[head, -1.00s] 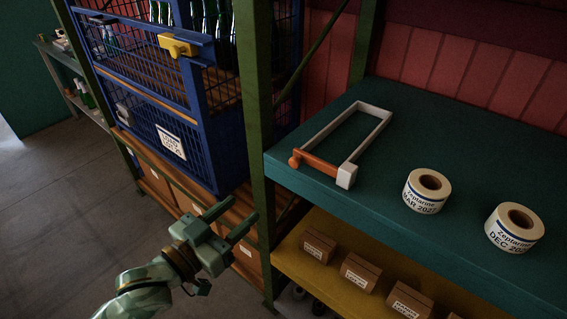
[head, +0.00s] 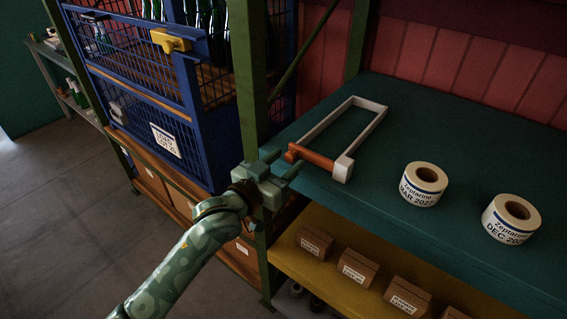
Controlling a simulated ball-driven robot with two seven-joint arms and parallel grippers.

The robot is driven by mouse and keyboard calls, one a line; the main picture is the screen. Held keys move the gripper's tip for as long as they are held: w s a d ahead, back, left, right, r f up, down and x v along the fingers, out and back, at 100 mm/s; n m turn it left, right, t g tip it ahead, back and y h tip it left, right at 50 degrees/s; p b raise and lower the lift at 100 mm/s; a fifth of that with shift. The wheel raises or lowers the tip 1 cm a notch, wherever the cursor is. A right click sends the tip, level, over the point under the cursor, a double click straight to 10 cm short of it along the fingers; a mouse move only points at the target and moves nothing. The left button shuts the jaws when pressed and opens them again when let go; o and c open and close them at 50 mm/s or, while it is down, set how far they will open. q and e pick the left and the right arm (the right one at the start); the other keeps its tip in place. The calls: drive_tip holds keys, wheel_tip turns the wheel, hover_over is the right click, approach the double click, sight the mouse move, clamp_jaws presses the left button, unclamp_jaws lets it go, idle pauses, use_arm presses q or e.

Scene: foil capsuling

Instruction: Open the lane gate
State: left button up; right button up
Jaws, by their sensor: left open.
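A pale rectangular frame (head: 314,128) with an orange bar (head: 311,156) across its near end and a white corner block (head: 343,168) lies on the teal shelf top; it looks like the lane gate. My left gripper (head: 286,163) is open and empty at the shelf's left front edge. Its fingers point towards the orange bar, just left of it; whether they touch it is hard to tell. My right gripper is not in view.
A green post (head: 249,80) stands directly behind my left gripper. A blue wire cage (head: 205,130) with a yellow latch (head: 171,41) holds bottles at left. Two label rolls (head: 423,184) (head: 511,219) stand on the teal shelf (head: 440,125). Small cartons (head: 358,268) sit on the yellow shelf below.

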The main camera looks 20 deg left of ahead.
use_arm(q)
clamp_jaws()
drive_tip(key=s+d+r+m+p, duration=0.3)
drive_tip(key=d+r+m+p, duration=0.7)
drive_tip(key=m+p, duration=0.7)
drive_tip(key=shift+s+r+m, duration=0.35)
drive_tip(key=shift+r+m, duration=0.1)
drive_tip(key=shift+m, duration=0.05)
drive_tip(key=shift+d, duration=0.1)
idle(0.5)
unclamp_jaws()
